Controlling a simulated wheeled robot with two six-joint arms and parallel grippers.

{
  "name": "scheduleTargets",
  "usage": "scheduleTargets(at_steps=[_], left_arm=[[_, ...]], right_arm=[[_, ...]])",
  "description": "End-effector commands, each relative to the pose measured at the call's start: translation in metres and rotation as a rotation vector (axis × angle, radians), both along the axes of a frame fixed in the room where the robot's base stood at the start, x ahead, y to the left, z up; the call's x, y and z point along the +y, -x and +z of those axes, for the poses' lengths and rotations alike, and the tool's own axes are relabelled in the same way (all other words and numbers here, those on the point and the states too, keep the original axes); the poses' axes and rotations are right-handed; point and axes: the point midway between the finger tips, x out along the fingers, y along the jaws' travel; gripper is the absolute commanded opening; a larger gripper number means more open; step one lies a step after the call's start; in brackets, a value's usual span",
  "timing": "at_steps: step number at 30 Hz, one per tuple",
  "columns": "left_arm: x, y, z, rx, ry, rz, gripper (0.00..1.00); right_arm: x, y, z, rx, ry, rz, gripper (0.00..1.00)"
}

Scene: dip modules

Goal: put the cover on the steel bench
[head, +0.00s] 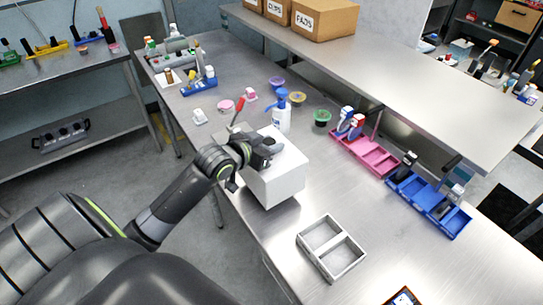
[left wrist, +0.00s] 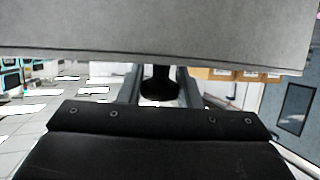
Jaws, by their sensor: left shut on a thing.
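The cover (head: 277,183) is a white, box-shaped piece near the front edge of the steel bench (head: 400,240). My left gripper (head: 263,152) is at its top, shut on it. In the left wrist view the cover (left wrist: 160,32) fills the top of the picture as a grey wall. A dark knob (left wrist: 160,84) on it sits between the fingers there. The cover hides the bench behind it, and I cannot tell whether it touches the top. My right gripper is not in view.
A grey two-part tray (head: 331,249) lies right of the cover. A blue-topped bottle (head: 282,112) and small tubs stand behind it. Pink (head: 368,152) and blue (head: 428,203) trays line the back under a raised shelf (head: 430,95). Bare bench lies between the cover and these trays.

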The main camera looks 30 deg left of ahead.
Motion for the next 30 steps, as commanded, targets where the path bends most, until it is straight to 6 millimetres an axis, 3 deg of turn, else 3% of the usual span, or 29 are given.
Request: scheduleTargets(at_steps=[3, 6, 10, 15, 21, 22, 26, 30], left_arm=[[0.000, 0.000, -0.011, 0.001, 0.003, 0.001, 0.00], [0.000, 0.000, -0.026, 0.002, 0.004, 0.001, 0.00], [0.000, 0.000, -0.040, 0.000, 0.002, 0.001, 0.00], [0.000, 0.000, -0.041, -0.003, -0.001, 0.000, 0.00], [0.000, 0.000, -0.044, -0.003, -0.001, 0.000, 0.00], [0.000, 0.000, -0.044, -0.002, -0.001, 0.000, 0.34], [0.000, 0.000, -0.044, -0.002, -0.001, 0.000, 0.51], [0.000, 0.000, -0.043, -0.002, -0.001, 0.000, 0.53]], right_arm=[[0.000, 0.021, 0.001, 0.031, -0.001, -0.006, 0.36], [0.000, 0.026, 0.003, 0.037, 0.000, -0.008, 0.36], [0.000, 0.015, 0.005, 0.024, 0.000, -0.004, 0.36], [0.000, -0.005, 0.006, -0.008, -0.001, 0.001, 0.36], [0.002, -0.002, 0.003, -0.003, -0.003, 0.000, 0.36], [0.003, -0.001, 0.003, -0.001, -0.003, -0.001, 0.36], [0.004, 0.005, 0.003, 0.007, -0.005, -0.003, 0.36], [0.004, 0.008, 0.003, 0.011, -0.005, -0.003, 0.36]])
